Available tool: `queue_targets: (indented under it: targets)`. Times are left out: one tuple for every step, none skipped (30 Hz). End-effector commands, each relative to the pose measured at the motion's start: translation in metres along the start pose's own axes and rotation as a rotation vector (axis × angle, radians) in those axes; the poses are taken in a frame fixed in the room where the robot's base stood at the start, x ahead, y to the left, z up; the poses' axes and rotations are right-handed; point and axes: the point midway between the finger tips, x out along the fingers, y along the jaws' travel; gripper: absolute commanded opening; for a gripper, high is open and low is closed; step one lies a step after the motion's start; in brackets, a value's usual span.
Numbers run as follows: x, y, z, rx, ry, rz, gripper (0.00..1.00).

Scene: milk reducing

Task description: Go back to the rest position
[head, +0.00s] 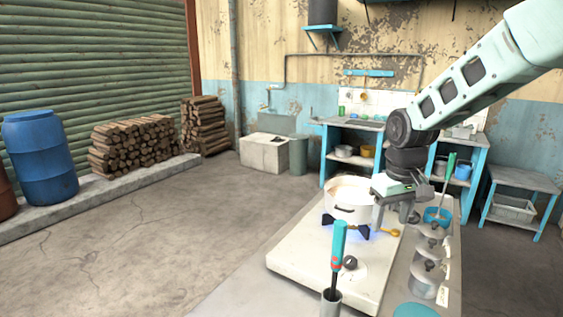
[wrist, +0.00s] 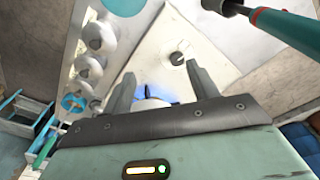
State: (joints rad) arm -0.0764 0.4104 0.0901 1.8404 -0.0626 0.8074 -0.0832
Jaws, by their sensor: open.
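My gripper (head: 402,212) is open, above the stove just right of the white pot, its fingers pointing down. In the wrist view my gripper (wrist: 160,80) shows two spread fingers with nothing held between them. The white pot (head: 350,213) stands on the burner of the white stove (head: 325,260), with a blue flame glow under it. It holds something pale. In the wrist view only a small part of the pot (wrist: 152,103) shows behind the gripper body. The stove knob (head: 350,263) is at the front of the stove.
A teal-handled tool (head: 338,245) stands in a metal cup at the front. Several lidded canisters (head: 425,270) and a blue bowl (head: 437,215) line the right side. A yellow spoon (head: 387,233) lies near the pot. Open floor (head: 190,245) is on the left.

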Motion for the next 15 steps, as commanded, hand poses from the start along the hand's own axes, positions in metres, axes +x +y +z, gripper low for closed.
queue_targets:
  targets:
    - [-0.002, 0.005, 0.023, 0.029, 0.015, 0.005, 0.59]
    - [-0.002, 0.007, 0.036, 0.048, 0.025, 0.007, 0.59]
    - [-0.001, 0.010, 0.053, 0.074, 0.037, 0.009, 0.59]
    - [-0.001, 0.012, 0.065, 0.091, 0.048, 0.011, 0.59]
    - [-0.001, 0.013, 0.076, 0.107, 0.057, 0.013, 0.59]
    - [0.000, 0.015, 0.091, 0.128, 0.067, 0.015, 0.59]
    - [0.001, 0.016, 0.101, 0.142, 0.075, 0.016, 0.59]
    - [0.002, 0.017, 0.111, 0.157, 0.083, 0.017, 0.59]
    - [0.003, 0.017, 0.123, 0.176, 0.092, 0.019, 0.59]
    - [0.004, 0.018, 0.133, 0.189, 0.098, 0.019, 0.59]
    - [0.005, 0.018, 0.141, 0.201, 0.104, 0.020, 0.59]
    - [0.006, 0.018, 0.152, 0.217, 0.112, 0.021, 0.59]
    - [0.007, 0.018, 0.161, 0.228, 0.117, 0.022, 0.59]
    - [0.007, 0.018, 0.169, 0.239, 0.123, 0.023, 0.59]
    - [0.009, 0.017, 0.179, 0.254, 0.131, 0.024, 0.59]
